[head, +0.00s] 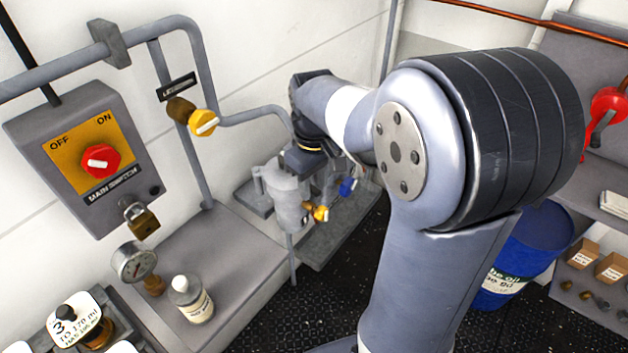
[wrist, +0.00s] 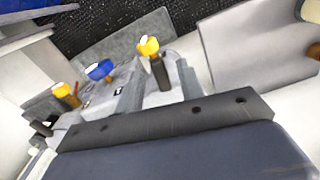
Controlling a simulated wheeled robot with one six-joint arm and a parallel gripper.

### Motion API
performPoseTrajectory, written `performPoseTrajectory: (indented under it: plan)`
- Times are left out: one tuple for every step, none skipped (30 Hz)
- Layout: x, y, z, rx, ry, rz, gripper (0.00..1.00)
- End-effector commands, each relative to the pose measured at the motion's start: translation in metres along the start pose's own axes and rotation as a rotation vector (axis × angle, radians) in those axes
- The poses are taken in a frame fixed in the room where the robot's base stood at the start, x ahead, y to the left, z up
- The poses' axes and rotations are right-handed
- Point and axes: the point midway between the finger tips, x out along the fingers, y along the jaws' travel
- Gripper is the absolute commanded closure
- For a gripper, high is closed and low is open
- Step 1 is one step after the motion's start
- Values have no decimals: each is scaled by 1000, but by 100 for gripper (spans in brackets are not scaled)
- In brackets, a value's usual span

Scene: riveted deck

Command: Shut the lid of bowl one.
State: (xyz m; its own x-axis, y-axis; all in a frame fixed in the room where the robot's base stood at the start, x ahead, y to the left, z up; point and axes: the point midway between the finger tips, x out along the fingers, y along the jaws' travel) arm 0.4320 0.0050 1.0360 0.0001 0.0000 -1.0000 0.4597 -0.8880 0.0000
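A grey strainer with a round bowl (head: 285,197) stands on a post in the middle of the head view. A yellow knob (head: 320,213) and a blue knob (head: 347,187) show at its right. The wrist view shows two yellow knobs, one (wrist: 148,46) on a dark stem and one (wrist: 63,89) at left, with a blue knob (wrist: 99,70) between them. I cannot read which bowl is one, nor tell how its lid stands. My gripper (wrist: 158,88) is at the strainer, its fingers apart around grey metal near the dark stem. My arm hides the strainer's top in the head view.
A main switch box (head: 85,160), a pipe with a yellow valve knob (head: 204,123) and a gauge (head: 133,262) are at left. A white bottle (head: 190,298) stands on the grey ledge. A blue drum (head: 525,255) and shelves are at right. Dark deck lies between.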

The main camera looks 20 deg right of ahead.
Motion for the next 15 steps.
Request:
performPoseTrajectory:
  plan:
    - [0, 0, 0, 0, 0, 0, 64]
    - [0, 0, 0, 0, 0, 0, 64]
    - [0, 0, 0, 0, 0, 0, 65]
    - [0, 0, 0, 0, 0, 0, 68]
    - [0, 0, 0, 0, 0, 0, 70]
    - [0, 0, 0, 0, 0, 0, 73]
    - [0, 0, 0, 0, 0, 0, 76]
    - [0, 0, 0, 0, 0, 0, 78]
    - [0, 0, 0, 0, 0, 0, 82]
    - [0, 0, 0, 0, 0, 0, 84]
    - [0, 0, 0, 0, 0, 0, 87]
    - [0, 0, 0, 0, 0, 0, 90]
    - [0, 0, 0, 0, 0, 0, 92]
    - [0, 0, 0, 0, 0, 0, 95]
    - [0, 0, 0, 0, 0, 0, 98]
